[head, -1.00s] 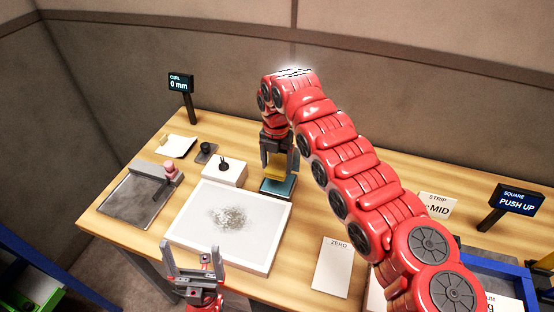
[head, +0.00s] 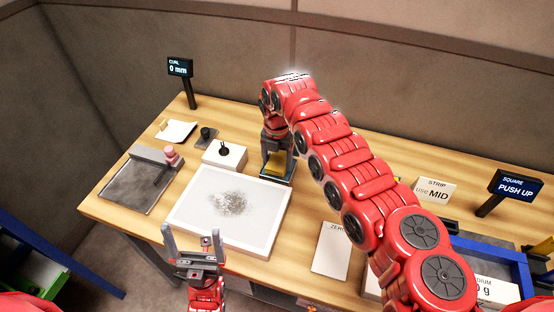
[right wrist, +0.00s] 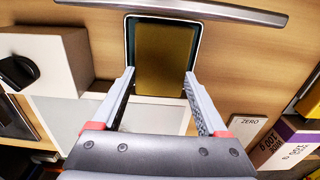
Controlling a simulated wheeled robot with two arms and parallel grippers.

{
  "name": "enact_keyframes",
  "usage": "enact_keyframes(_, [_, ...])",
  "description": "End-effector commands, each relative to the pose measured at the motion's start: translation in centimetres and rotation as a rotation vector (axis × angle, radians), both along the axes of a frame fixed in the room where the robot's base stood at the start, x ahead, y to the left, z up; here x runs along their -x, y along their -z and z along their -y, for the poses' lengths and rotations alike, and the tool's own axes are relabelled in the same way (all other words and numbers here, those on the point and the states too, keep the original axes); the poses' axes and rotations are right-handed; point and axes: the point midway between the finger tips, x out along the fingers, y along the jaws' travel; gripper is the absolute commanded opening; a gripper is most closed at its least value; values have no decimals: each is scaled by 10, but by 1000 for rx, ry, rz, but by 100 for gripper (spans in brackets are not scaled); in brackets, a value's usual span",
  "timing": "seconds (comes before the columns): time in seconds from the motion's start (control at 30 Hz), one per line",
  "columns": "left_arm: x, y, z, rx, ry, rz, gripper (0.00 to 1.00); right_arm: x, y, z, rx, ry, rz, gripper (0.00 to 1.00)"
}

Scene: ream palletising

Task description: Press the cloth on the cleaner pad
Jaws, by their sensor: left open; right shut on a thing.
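The yellow cloth (head: 274,168) is between the fingers of my right gripper (head: 277,165), which is shut on it. The cloth is down at the cleaner pad (head: 291,174), a teal pad in a dark frame behind the white tray. In the right wrist view the cloth (right wrist: 163,58) covers most of the pad, leaving its pale rim (right wrist: 163,16) showing. The right fingertips (right wrist: 159,78) flank the cloth's near end. Exact contact under the cloth is hidden. My left gripper (head: 192,243) is open and empty in front of the white tray.
The white tray (head: 182,208) holds a grey smudge (head: 230,203). A white block with a black knob (head: 224,158) stands left of the pad. A grey plate (head: 130,187) lies further left. A ZERO card (head: 331,250) lies to the right. Bare wood lies between pad and card.

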Motion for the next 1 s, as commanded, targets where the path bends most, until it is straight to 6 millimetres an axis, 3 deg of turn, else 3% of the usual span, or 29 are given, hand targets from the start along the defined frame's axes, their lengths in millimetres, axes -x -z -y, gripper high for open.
enact_keyframes(1.0, [0,8,0,0,0,0,100,0,9,0,0,0,1,32])
